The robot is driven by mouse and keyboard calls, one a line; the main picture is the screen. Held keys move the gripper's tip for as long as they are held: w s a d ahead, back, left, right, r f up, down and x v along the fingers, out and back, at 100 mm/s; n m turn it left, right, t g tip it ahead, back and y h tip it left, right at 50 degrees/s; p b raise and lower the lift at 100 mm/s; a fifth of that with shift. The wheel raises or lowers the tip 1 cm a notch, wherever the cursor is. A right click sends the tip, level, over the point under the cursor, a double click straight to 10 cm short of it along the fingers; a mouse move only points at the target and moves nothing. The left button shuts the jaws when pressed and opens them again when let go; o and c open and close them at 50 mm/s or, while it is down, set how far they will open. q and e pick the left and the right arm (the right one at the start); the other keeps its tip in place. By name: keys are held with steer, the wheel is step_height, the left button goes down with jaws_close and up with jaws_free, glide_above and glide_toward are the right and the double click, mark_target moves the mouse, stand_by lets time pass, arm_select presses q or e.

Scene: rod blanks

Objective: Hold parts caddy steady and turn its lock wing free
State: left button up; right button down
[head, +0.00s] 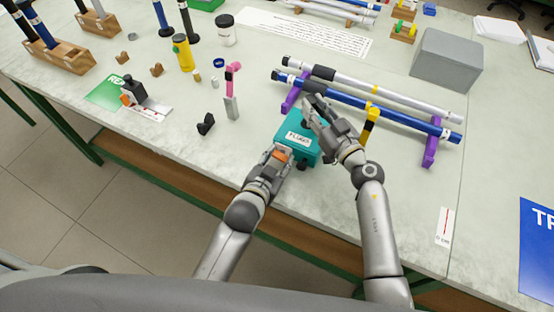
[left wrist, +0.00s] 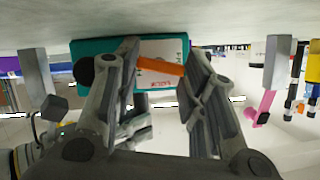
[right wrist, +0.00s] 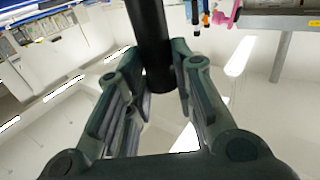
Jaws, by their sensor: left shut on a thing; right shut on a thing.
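The parts caddy is a teal box (head: 297,139) with a white label, near the front edge of the table. In the left wrist view its teal face (left wrist: 88,48) shows behind my fingers, with a dark round knob (left wrist: 85,71) at the left. My left gripper (head: 277,160) is at the caddy's front, shut on the orange lock wing (left wrist: 160,65), which lies slightly tilted across the label between the fingers. My right gripper (head: 312,110) is over the caddy's far right side. In the right wrist view it is shut on a black cylindrical bar (right wrist: 150,35), apparently the caddy's handle.
Blue and white rods (head: 375,108) lie on purple stands (head: 431,143) just behind and right of my right gripper. A grey box (head: 446,60) stands farther back. A pink-and-grey tool (head: 232,92) and a small black part (head: 206,124) are left of the caddy.

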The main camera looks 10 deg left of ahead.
arm_select(q)
steer(key=shift+a+n+g+h, duration=0.15)
steer(key=shift+n+g+h, duration=0.15)
steer(key=shift+n+h, duration=0.55)
steer(key=o, duration=0.7)
steer(key=shift+o, duration=0.2)
steer(key=v, duration=1.2)
